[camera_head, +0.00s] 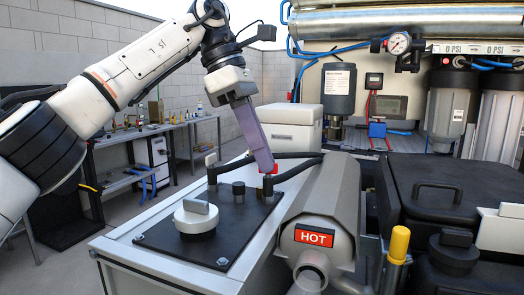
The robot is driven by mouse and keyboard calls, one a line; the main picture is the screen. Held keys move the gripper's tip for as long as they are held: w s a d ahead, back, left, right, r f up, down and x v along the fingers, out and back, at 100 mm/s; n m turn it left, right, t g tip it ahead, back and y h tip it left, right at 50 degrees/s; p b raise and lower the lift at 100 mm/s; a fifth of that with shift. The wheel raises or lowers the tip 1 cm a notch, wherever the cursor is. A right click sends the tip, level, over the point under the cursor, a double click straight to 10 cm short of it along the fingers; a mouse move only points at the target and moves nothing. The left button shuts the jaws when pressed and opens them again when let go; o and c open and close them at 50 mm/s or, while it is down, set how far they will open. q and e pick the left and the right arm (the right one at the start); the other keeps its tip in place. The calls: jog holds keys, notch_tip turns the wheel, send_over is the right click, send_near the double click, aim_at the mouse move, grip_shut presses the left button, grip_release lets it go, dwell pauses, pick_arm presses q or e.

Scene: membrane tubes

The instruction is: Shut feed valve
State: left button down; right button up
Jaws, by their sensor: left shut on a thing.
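My left gripper (264,165) reaches down from the upper left with its long purple fingers. It is shut on a black bar handle (295,155) above the black panel, where a small red part (269,169) shows at the fingertips. The fingers hide the exact grip. The black panel (170,243) lies on a white bench and also bears a round white knob with a grey grip (197,214). No readable label tells which of these is the feed valve. My right gripper is not in view.
A grey cylinder marked HOT (318,235) lies right of the panel. A yellow-capped post (399,243) and a black case (450,195) stand farther right. A white box (292,127) sits behind the gripper. A pressure gauge (398,43) and filter housings stand at the back right.

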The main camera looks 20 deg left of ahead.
pick_arm(q)
jog(key=shift+w+m+g, duration=0.1)
jog(key=shift+m+g, duration=0.4)
jog(key=shift+m, duration=0.6)
jog(key=c, duration=1.9)
grip_release()
jog(key=shift+c, duration=0.2)
jog(key=shift+a, duration=0.1)
